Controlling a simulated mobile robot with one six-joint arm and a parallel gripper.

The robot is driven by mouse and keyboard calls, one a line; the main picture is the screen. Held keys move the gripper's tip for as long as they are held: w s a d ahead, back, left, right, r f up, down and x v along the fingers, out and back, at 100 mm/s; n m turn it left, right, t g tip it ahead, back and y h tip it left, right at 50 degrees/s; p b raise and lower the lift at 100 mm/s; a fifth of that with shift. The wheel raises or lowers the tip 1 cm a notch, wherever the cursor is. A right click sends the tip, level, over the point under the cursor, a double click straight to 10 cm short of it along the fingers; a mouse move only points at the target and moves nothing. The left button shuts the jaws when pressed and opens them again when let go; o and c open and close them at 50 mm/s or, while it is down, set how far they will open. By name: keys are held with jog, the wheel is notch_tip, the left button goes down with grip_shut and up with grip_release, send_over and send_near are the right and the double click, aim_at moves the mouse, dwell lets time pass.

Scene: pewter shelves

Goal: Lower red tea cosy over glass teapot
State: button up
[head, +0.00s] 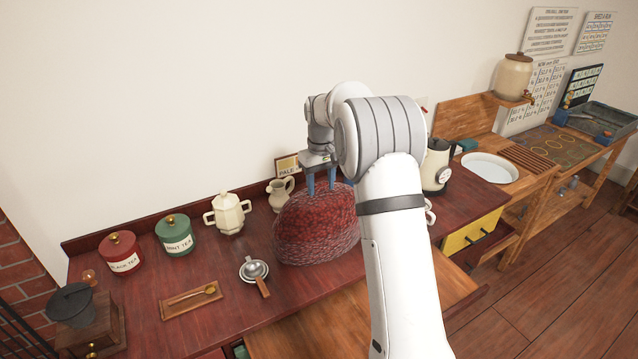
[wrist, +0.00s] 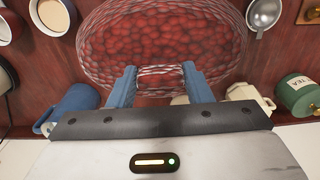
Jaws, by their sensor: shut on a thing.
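The red tea cosy (head: 312,228), a rounded dome with a pale net-like pattern, is at the middle of the dark red counter. My gripper (head: 330,186) is above it, fingers pointing down, shut on its top. In the wrist view, the blue fingers of my gripper (wrist: 159,84) stand on either side of a narrow part of the cosy (wrist: 160,35). The cosy's lower edge looks close to the counter; I cannot tell whether it touches. No glass teapot shows in either view; whether it is under the cosy or behind my arm cannot be seen.
A small jug (head: 279,194) stands close behind the cosy, and a strainer (head: 254,270) lies close to its left. A cream lidded pot (head: 228,214), green tin (head: 175,235) and red tin (head: 120,253) stand farther left. A kettle (head: 437,165) stands right, beyond my arm.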

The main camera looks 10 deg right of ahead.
jog(key=o, duration=1.4)
notch_tip(320, 180, up, 7)
jog(key=shift+f+b, duration=0.1)
jog(key=shift+b, duration=0.5)
jog(key=shift+r, duration=0.55)
